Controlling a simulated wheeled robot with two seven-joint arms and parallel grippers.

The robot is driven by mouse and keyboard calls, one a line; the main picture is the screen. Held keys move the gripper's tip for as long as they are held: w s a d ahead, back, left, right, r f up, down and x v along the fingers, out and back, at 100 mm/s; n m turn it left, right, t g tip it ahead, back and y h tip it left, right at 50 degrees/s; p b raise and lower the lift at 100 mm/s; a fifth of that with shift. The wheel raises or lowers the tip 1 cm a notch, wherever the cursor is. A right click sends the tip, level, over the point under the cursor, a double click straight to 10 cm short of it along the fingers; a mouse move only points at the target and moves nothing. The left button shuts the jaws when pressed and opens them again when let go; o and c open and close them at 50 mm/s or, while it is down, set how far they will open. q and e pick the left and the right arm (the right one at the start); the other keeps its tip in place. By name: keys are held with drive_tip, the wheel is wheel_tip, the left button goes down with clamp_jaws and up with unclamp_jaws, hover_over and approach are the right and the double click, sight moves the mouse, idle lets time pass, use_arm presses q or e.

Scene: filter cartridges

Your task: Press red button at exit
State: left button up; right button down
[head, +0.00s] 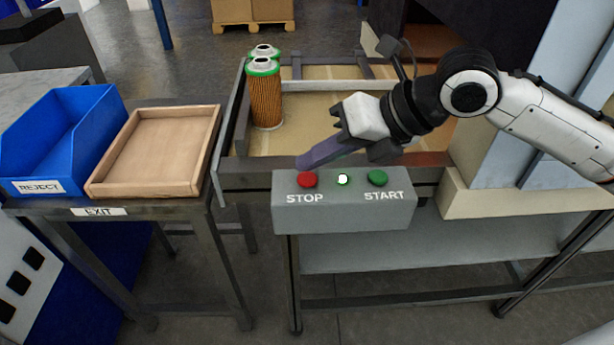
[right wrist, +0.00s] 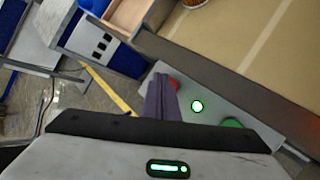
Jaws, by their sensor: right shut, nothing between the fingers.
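The red STOP button (head: 308,180) sits at the left of a grey control box (head: 344,213) at the front edge of the conveyor. A lit white-green lamp (head: 343,179) and a green START button (head: 377,178) are to its right. My right gripper (head: 303,163) is shut and empty. Its fingertips are just above and behind the red button; I cannot tell whether they touch it. In the right wrist view the shut fingers (right wrist: 160,98) partly cover the red button (right wrist: 173,84). My left gripper is not in view.
Two orange filter cartridges with green rims (head: 266,95) stand on the conveyor (head: 300,135). At left, a table labelled EXIT (head: 100,211) holds an empty wooden tray (head: 150,189) and a blue REJECT bin (head: 85,125). A grey machine housing stands at right.

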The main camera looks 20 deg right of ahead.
idle(0.6)
idle(0.8)
drive_tip(key=shift+f, duration=0.45)
idle(0.4)
drive_tip(key=shift+f, duration=0.45)
idle(0.5)
